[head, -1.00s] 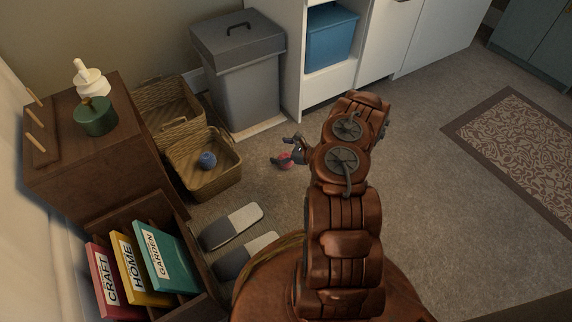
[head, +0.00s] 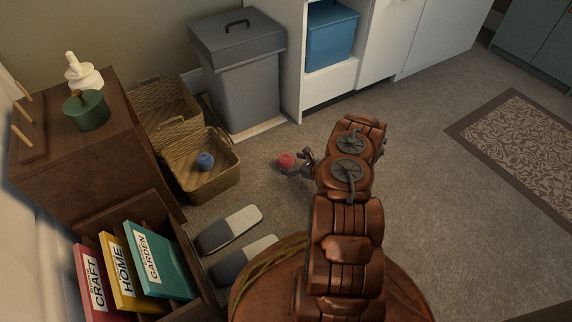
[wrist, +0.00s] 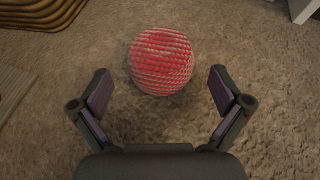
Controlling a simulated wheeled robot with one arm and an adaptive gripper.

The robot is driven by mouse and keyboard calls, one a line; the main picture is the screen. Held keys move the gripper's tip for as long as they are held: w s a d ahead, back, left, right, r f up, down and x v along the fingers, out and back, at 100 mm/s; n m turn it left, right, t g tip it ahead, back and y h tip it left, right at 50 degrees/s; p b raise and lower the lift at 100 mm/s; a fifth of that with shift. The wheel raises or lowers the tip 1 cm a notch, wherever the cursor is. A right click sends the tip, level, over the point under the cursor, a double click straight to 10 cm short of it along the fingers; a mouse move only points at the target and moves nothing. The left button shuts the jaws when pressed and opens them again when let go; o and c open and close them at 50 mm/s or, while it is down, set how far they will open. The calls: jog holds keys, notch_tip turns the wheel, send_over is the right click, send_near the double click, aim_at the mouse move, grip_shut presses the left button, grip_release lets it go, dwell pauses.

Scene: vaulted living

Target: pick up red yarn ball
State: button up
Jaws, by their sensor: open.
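The red yarn ball (wrist: 161,61), with pale stripes, lies on the carpet just beyond my open fingertips in the wrist view. It sits about midway between the two fingers and a little ahead of them; the fingers do not close on it. In the head view the ball (head: 286,160) is on the floor to the right of the wicker basket. My gripper (wrist: 161,90) is open and empty, and in the head view my gripper (head: 296,170) is beside the ball, partly hidden by my arm.
A wicker basket (head: 217,187) with a blue ball (head: 205,160) stands left of the red ball. A grey bin (head: 240,80) and white cabinet (head: 290,50) stand behind. Slippers (head: 228,230) lie in front.

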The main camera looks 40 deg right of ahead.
jog(key=shift+b+x, duration=0.5)
jog(key=shift+x, duration=0.9)
jog(key=shift+c, duration=0.4)
jog(key=c, duration=1.1)
jog(key=shift+r, duration=0.1)
